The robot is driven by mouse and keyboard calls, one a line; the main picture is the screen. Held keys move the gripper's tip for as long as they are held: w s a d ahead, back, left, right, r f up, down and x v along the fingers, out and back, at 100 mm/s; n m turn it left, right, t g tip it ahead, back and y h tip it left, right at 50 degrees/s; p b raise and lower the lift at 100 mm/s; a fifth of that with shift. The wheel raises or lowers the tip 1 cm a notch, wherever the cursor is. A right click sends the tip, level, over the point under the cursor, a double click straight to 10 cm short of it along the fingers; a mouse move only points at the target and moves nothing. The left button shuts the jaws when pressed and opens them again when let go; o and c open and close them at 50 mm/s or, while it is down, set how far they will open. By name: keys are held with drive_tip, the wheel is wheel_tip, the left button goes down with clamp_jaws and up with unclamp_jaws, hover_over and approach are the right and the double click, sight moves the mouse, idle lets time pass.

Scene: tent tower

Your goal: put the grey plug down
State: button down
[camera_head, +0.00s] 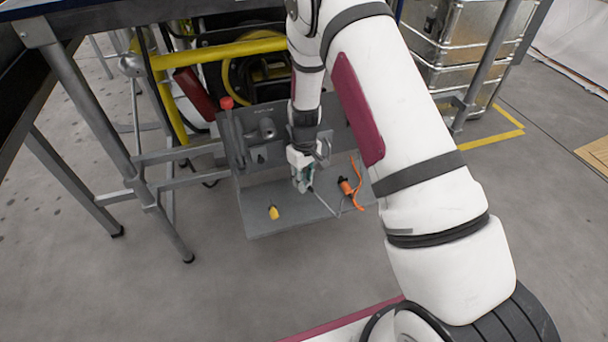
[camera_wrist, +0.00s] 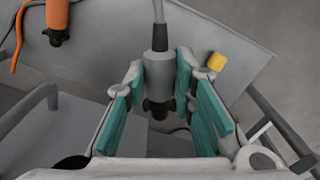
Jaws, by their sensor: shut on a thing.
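The grey plug (camera_wrist: 158,68) sits between the teal finger pads of my gripper (camera_wrist: 160,88) in the wrist view. Its grey cable runs up out of the picture and its dark end points toward the palm side. In the head view my gripper (camera_head: 302,178) is over the grey shelf (camera_head: 285,222) of a stand. The plug is mostly hidden there by the fingers. I cannot tell whether the plug touches the shelf.
An orange plug (camera_head: 346,187) with an orange cable lies right of my gripper. A small yellow piece (camera_head: 273,212) lies to the left on the shelf. An upright panel with a red-knobbed lever (camera_head: 227,104) stands behind. The shelf's front left is mostly bare.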

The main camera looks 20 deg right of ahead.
idle(0.3)
drive_tip(key=b, duration=0.6)
approach(304, 207)
drive_tip(key=shift+f, duration=2.75)
drive_tip(key=shift+f, duration=0.45)
drive_tip(key=c, duration=1.3)
unclamp_jaws()
wheel_tip(304, 207, up, 12)
